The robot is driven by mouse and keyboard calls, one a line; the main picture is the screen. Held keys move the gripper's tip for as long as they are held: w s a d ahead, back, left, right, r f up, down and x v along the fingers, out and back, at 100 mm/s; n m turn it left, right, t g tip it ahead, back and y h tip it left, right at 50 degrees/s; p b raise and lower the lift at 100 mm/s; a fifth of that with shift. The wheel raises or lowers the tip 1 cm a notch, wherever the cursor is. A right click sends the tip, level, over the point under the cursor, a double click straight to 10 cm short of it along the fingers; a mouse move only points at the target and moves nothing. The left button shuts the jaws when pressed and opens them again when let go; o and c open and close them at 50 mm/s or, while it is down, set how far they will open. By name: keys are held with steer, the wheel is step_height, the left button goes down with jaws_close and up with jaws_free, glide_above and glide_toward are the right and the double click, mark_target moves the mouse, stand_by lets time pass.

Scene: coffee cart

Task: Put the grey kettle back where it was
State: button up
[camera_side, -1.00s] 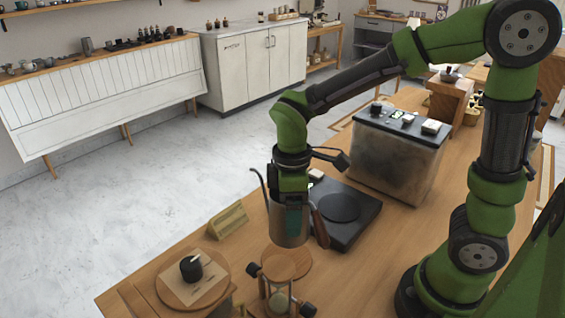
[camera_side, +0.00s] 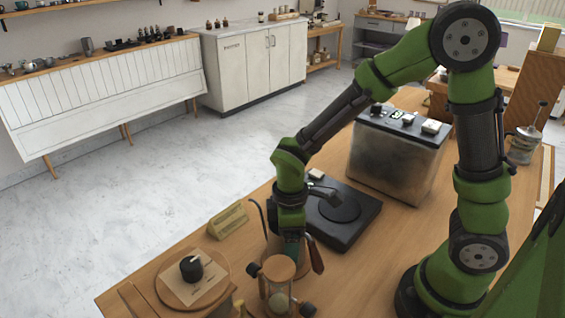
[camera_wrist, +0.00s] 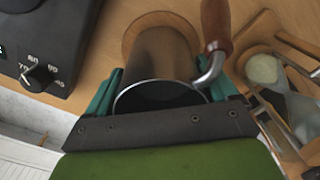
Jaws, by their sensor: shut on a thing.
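The grey kettle (camera_wrist: 165,55) is between the two teal fingers of my gripper (camera_wrist: 160,92) in the wrist view. Its brown handle (camera_wrist: 216,24) points to the upper right there. A round wooden coaster (camera_wrist: 135,25) shows around the kettle's far end; I cannot tell whether the kettle touches it. In the side view my gripper (camera_side: 291,243) is shut on the kettle behind the hourglass-like stand (camera_side: 279,285). The kettle's thin dark spout (camera_side: 259,216) rises left of the gripper, and its handle (camera_side: 315,257) is to the right. Most of the kettle body is hidden there.
A black hot plate (camera_side: 342,213) lies just behind right, its round burner empty. A wooden sign (camera_side: 228,221) and a round board (camera_side: 193,285) with a black knob-like object stand left. A large machine (camera_side: 398,155) stands behind. The table's left edge is close.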

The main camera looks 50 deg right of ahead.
steer(key=o, duration=1.3)
steer(key=shift+f, duration=0.1)
steer(key=shift+o, duration=0.2)
step_height(320, 180, up, 12)
steer(key=s+d+r+m+t+y, duration=0.2)
steer(key=s+d+r+m+t, duration=0.4)
steer(key=m, duration=0.7)
steer(key=shift+s+r+t, duration=0.6)
steer(key=shift+s+r, duration=0.15)
steer(key=shift+r, duration=0.1)
steer(key=shift+a, duration=0.1)
